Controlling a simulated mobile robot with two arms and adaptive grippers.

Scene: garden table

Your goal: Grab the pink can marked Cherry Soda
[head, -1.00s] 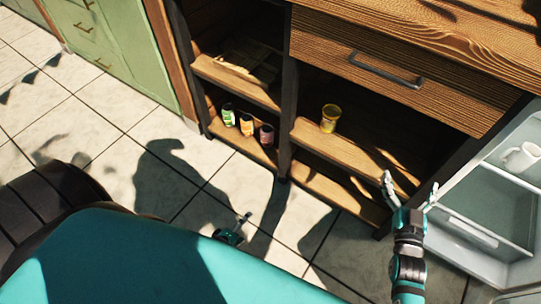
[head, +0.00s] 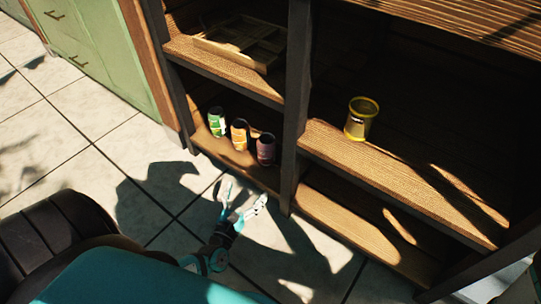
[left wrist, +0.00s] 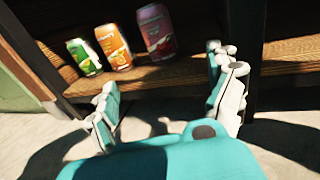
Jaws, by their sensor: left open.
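The pink can (head: 265,149) stands upright on the bottom shelf of the left cabinet bay, rightmost of three cans, near the dark post. It also shows in the left wrist view (left wrist: 156,30), above the gap between my fingers. My left gripper (head: 243,203) is open and empty, in front of and below the shelf edge, apart from the can. Its two fingers also show in the left wrist view (left wrist: 168,90). The lettering on the pink can is too small to read. My right gripper is not in view.
An orange can (head: 239,134) stands close left of the pink one, and a green can (head: 217,122) stands beyond it. The dark upright post (head: 294,110) is close on the right. A yellow container (head: 361,119) is on the right shelf. A wooden tray (head: 240,42) lies on the shelf above.

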